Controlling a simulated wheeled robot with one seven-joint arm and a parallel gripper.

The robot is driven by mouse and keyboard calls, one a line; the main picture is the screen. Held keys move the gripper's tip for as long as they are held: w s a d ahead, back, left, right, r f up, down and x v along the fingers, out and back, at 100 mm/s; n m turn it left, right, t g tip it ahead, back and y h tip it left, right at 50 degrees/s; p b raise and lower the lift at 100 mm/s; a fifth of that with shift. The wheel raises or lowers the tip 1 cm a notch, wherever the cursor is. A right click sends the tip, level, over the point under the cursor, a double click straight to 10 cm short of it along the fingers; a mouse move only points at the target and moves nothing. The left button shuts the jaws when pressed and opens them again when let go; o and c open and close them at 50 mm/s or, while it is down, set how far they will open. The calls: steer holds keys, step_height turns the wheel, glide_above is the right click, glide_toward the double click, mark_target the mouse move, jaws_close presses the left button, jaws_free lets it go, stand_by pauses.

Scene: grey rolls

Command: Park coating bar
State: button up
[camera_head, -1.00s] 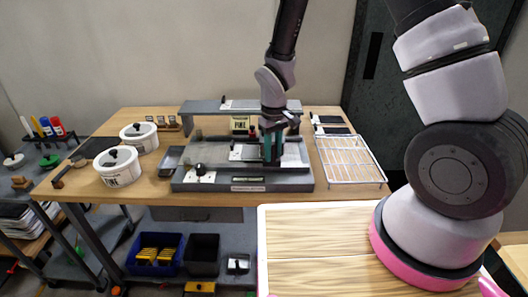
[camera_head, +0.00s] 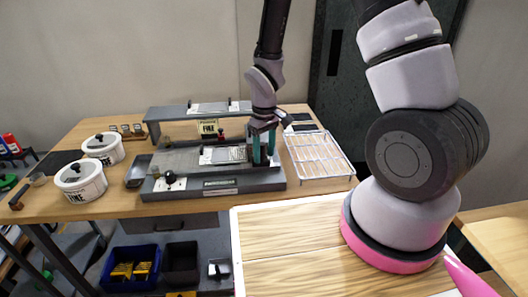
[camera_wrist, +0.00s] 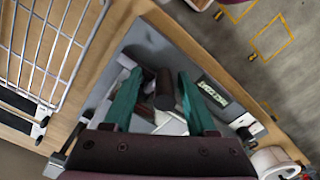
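My gripper (camera_head: 263,150) is at the right end of the grey coating bench (camera_head: 160,194), with its teal fingers pointing down. In the wrist view my gripper (camera_wrist: 160,105) has its fingers spread wide. A dark brown cylinder (camera_wrist: 164,86), which may be the coating bar's grip, shows between them, with gaps on both sides. The rest of the bar cannot be made out. A pale plate (camera_head: 222,155) lies on the bench, left of the fingers. A grey raised stand (camera_head: 160,113) is behind the bench, with a pale piece (camera_head: 213,107) on top.
A wire rack (camera_head: 318,155) lies right of the bench; it also shows in the wrist view (camera_wrist: 45,50). Two white tubs (camera_head: 80,182) stand on the left of the wooden table (camera_head: 115,211). A small dark tray (camera_head: 137,172) touches or nears the bench's left end.

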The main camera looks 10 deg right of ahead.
steer(key=shift+r, duration=0.15)
step_height(320, 180, up, 10)
steer(key=shift+r, duration=0.25)
steer(key=shift+r, duration=0.1)
steer(key=s+d+r+m+t+y, duration=0.1)
steer(key=d+r+m+t, duration=0.2)
steer(key=r, duration=0.5)
steer(key=s+d+r+m, duration=0.1)
steer(key=d+r+m, duration=0.1)
steer(key=d+r, duration=0.45)
steer(key=s+d+r+m+t, duration=0.2)
steer(key=s+r, duration=0.3)
steer(key=r, duration=0.1)
steer(key=s+d+r+m+t+y, duration=0.1)
steer(key=s+r+m+t, duration=0.1)
steer(key=s+r, duration=0.3)
steer(key=shift+d+r+m, duration=0.35)
steer(key=shift+r+m, duration=0.4)
steer(key=shift+m, duration=0.05)
